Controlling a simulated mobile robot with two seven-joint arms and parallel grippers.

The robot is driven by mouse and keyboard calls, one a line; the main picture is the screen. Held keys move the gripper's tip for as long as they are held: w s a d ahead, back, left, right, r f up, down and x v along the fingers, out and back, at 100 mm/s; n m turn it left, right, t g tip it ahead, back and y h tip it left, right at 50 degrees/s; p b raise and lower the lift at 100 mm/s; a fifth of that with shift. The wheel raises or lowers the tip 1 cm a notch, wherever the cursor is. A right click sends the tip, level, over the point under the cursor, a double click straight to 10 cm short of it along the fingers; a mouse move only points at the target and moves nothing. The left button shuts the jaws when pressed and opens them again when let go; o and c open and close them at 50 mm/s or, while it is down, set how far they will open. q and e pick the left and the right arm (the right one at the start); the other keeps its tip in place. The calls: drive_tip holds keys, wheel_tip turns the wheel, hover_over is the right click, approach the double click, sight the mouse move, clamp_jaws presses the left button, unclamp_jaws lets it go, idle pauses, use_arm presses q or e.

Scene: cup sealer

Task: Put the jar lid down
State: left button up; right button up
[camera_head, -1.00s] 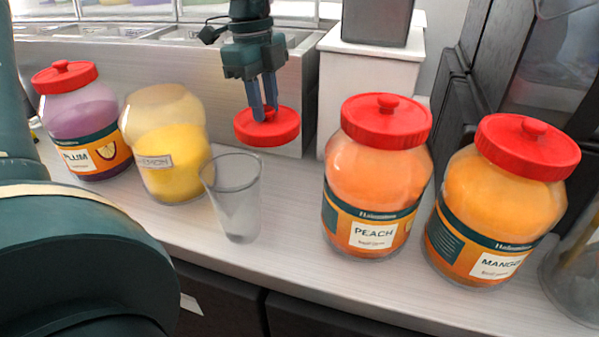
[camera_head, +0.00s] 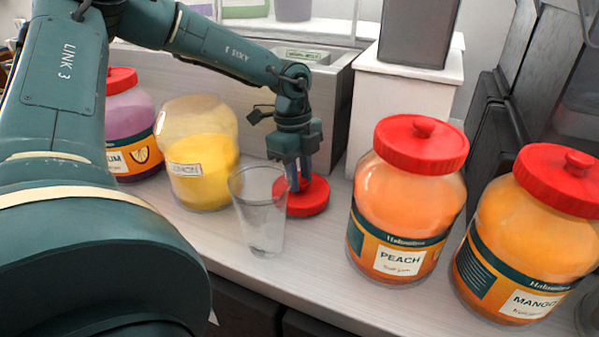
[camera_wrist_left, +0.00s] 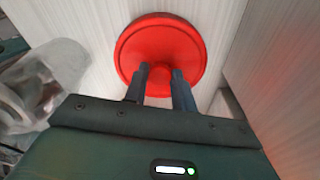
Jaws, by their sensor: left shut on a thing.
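The red jar lid (camera_head: 308,203) is at the counter surface behind and right of the clear cup, knob up. My left gripper (camera_head: 299,184) points down and is shut on the lid's knob. In the left wrist view the lid (camera_wrist_left: 160,45) lies flat below the fingertips (camera_wrist_left: 160,74). I cannot tell for sure whether the lid touches the counter. The lemon jar (camera_head: 200,160), with yellow contents, stands open without a lid to the left. My right gripper is not in view.
The clear cup (camera_head: 258,225) stands close in front of the lid and shows in the left wrist view (camera_wrist_left: 40,85). Lidded peach (camera_head: 395,235) and mango (camera_head: 500,250) jars stand right, a plum jar (camera_head: 130,118) far left. A white box (camera_head: 395,105) stands behind.

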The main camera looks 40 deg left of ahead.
use_arm(q)
drive_tip(key=o, duration=0.5)
drive_tip(key=shift+f, duration=0.15)
drive_tip(key=o, duration=0.5)
drive_tip(key=r, duration=0.4)
drive_tip(key=a+r, duration=0.1)
drive_tip(key=r, duration=0.7)
drive_tip(key=shift+a+r+b, duration=0.15)
drive_tip(key=shift+a+b, duration=0.05)
drive_tip(key=shift+b, duration=0.15)
